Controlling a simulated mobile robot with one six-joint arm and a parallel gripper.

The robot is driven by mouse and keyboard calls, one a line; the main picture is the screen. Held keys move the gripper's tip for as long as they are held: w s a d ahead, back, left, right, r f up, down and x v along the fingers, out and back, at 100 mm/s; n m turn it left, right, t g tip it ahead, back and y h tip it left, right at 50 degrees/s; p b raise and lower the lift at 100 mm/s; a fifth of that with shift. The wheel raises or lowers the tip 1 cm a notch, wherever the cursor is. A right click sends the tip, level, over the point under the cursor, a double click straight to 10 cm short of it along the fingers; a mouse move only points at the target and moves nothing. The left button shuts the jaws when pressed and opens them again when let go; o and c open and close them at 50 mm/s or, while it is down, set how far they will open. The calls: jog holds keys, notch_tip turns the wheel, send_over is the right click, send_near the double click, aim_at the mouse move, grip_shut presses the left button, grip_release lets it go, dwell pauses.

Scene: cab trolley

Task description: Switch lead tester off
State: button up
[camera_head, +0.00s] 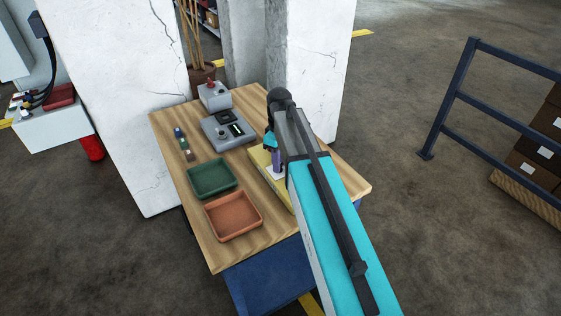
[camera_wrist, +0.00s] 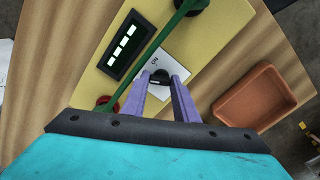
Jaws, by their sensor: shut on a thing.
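The lead tester is a yellow box (camera_head: 284,192) on the wooden table, partly hidden behind my arm in the head view. In the wrist view its yellow top (camera_wrist: 212,50) carries a dark display (camera_wrist: 123,44) with several lit pale bars. A white plate (camera_wrist: 172,66) with small dark lettering, too small to read surely, lies beside it. A black switch knob (camera_wrist: 158,76) sits on the plate, between the purple fingers of my gripper (camera_wrist: 160,82). My gripper is shut on this knob. A green lead (camera_wrist: 150,50) runs across the tester from a dark green plug to a red socket (camera_wrist: 107,103).
An orange tray (camera_head: 234,232) and a green tray (camera_head: 211,191) stand left of the tester. A grey device (camera_head: 240,141) and a grey box with a red button (camera_head: 211,85) stand behind. A white pillar rises behind the table.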

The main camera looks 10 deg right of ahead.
jog(key=shift+w+d, duration=0.1)
jog(key=o, duration=1.1)
jog(key=shift+c, duration=0.2)
jog(key=shift+r, duration=0.15)
notch_tip(320, 180, up, 14)
jog(key=b, duration=0.3)
jog(key=shift+f, duration=0.2)
